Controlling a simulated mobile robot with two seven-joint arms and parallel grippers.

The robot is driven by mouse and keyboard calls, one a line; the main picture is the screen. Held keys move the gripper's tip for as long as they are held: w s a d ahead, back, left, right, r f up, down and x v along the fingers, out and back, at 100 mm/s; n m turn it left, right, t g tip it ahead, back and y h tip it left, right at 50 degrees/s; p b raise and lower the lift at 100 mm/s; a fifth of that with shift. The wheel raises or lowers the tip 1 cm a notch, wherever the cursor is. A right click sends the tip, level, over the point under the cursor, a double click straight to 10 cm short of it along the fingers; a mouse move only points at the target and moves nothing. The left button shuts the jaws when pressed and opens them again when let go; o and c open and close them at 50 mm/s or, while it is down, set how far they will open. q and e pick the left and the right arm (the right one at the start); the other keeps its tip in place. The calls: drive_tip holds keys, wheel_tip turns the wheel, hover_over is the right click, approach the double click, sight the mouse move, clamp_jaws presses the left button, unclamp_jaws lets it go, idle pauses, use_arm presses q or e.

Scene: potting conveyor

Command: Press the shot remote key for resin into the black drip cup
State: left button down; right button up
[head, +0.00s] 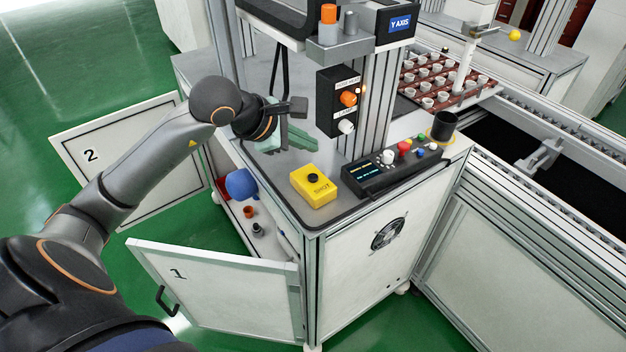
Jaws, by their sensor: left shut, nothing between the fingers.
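The yellow shot remote (313,186) lies on the front part of the machine's table, marked SHOT, with a dark round key (313,178) on top. The black drip cup (443,126) stands upright at the right end of the table, behind the control panel. My left gripper (286,142) is shut and empty. It is over the table, to the left of and behind the yellow remote in the picture, apart from it. My right gripper is not in view.
A control panel (391,170) with coloured knobs sits right of the remote. A black box with an orange knob (336,101) hangs above it. Doors 1 (215,292) and 2 (119,157) stand open below. A red tray of white cups (436,82) is behind.

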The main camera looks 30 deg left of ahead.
sight(313, 178)
use_arm(q)
wheel_tip(313, 178, down, 5)
drive_tip(key=b, duration=0.3)
drive_tip(key=shift+f+b, duration=0.15)
drive_tip(key=shift+b, duration=0.2)
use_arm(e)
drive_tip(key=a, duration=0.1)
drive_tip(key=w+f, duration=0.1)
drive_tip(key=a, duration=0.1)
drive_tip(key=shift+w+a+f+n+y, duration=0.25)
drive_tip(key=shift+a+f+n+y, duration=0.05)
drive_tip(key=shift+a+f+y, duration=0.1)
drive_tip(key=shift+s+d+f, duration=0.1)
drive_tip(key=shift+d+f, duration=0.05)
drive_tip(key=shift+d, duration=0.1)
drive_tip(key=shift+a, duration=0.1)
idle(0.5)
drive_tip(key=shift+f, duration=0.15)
use_arm(q)
drive_tip(key=shift+f+b, duration=0.35)
drive_tip(key=shift+b, duration=0.3)
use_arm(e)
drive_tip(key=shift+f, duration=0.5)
